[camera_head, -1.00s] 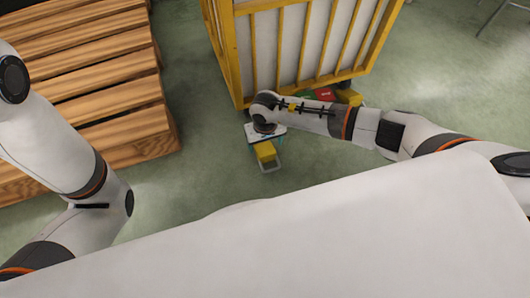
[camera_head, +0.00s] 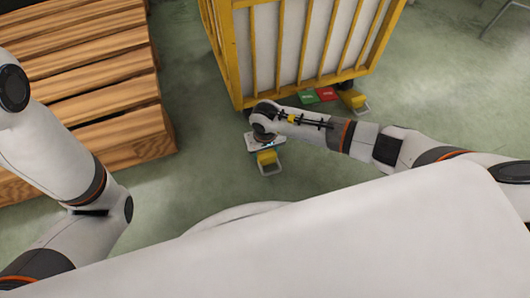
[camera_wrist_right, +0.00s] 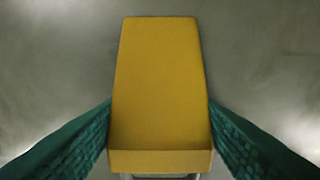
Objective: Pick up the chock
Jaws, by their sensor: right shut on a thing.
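The yellow chock (camera_head: 268,158) has a pale handle and shows just below my right wrist in the head view. My right gripper (camera_head: 265,149) is shut on it. In the right wrist view the chock (camera_wrist_right: 160,85) fills the middle, between the two green finger pads of the gripper (camera_wrist_right: 160,118), which touch its sides. I cannot tell whether the chock is clear of the floor. My left arm comes in at the left, but its gripper is out of view.
A yellow-framed cage cart (camera_head: 240,60) stands behind my right wrist. A second yellow chock (camera_head: 353,100) lies by its wheel, near a green item (camera_head: 306,97) and a red item (camera_head: 326,94). Wooden slatted stacks (camera_head: 120,130) stand left. Floor between stack and chock is clear.

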